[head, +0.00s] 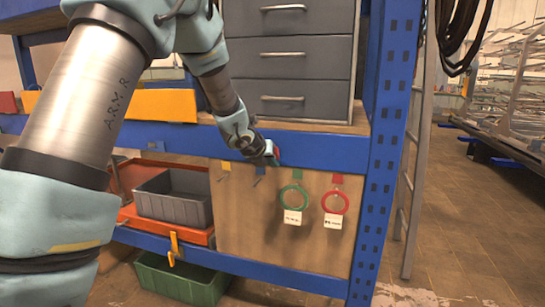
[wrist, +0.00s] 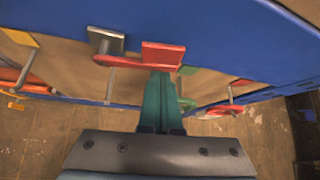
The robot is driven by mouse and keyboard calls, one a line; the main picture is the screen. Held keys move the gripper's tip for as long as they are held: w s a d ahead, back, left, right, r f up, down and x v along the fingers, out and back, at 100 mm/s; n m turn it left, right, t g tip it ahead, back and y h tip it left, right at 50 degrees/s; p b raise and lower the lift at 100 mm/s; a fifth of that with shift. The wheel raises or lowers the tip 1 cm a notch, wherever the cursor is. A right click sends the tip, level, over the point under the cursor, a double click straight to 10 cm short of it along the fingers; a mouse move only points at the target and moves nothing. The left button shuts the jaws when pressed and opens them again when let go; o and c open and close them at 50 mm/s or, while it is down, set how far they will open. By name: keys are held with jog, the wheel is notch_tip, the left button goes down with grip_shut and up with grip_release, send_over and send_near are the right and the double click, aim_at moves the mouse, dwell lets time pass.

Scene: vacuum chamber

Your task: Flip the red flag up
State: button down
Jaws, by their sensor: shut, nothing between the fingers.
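The red flag (wrist: 163,56) is a red square plate on a short red arm, beside a grey square piece (wrist: 106,40) on the blue beam, in the wrist view. Its arm lies roughly level across the picture. My gripper (head: 271,157) is at the blue beam, close to the flag. In the wrist view its teal fingers (wrist: 160,80) are together and empty, with their tips at the lower edge of the red plate. I cannot tell whether they touch it.
The blue beam (head: 330,150) runs above a wooden board with a green ring (head: 293,198) and a red ring (head: 335,203) on hooks. Grey drawers (head: 305,60) stand above. A blue post (head: 383,170) is at right, and a grey bin (head: 172,205) at lower left.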

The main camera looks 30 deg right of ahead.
jog(key=w+a+r+n+g+h+b, duration=0.3)
jog(key=w+a+r+n+h+b, duration=0.1)
jog(key=n+h, duration=0.5)
jog(key=shift+w+a+r+g+h+b, duration=0.15)
jog(key=shift+a+r+g+h+b, duration=0.15)
jog(key=shift+r+b, duration=0.6)
dwell(0.5)
